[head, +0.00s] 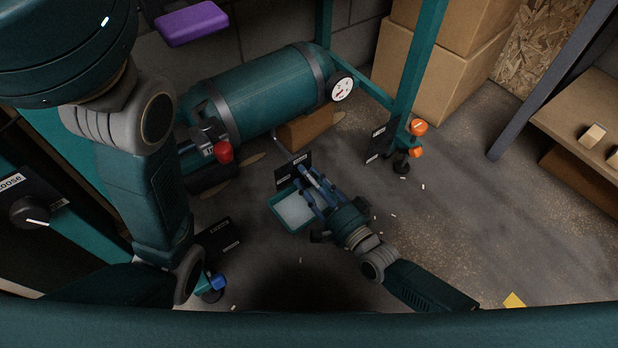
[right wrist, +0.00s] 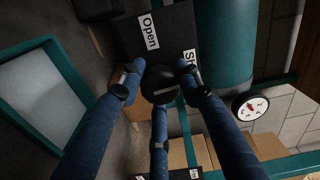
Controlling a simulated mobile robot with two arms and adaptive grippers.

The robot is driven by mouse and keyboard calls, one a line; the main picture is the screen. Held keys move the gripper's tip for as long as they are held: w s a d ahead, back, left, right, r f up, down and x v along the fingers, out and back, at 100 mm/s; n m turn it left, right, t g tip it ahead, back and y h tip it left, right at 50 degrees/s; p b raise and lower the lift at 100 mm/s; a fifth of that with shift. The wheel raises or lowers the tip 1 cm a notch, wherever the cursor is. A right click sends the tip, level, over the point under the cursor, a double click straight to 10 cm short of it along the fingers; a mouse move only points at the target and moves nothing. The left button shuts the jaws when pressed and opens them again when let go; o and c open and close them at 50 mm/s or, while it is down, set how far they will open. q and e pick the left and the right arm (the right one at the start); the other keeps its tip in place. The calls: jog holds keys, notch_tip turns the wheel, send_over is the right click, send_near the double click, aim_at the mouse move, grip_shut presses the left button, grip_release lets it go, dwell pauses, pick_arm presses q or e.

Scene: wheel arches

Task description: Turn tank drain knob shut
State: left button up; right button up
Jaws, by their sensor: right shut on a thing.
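The drain knob (right wrist: 158,85) is a dark round knob in front of a black plate (right wrist: 176,30) with an "Open" label and a partly hidden label starting "Sh". My right gripper (head: 318,190) is at the knob below the teal tank (head: 262,95). In the right wrist view, its blue fingers (right wrist: 160,82) are shut on the knob from both sides. The knob's pointer mark cannot be made out, so its setting is unclear. In the head view the gripper covers the knob. My left arm crosses the left side; its gripper is not visible.
A teal tray (head: 276,204) with a pale inside lies under my right gripper. A red handle (head: 223,152) is at the tank's left end, a gauge (head: 342,88) at its right. Orange knobs (head: 418,128) stand by a post. Cardboard boxes (head: 440,75) fill the back.

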jog(key=shift+s+a+f, duration=0.2)
jog(key=shift+s+f, duration=0.1)
jog(key=o, duration=1)
jog(key=shift+o, duration=0.9)
jog(key=shift+w+r, duration=0.15)
jog(key=shift+d, duration=0.1)
jog(key=v, duration=1.2)
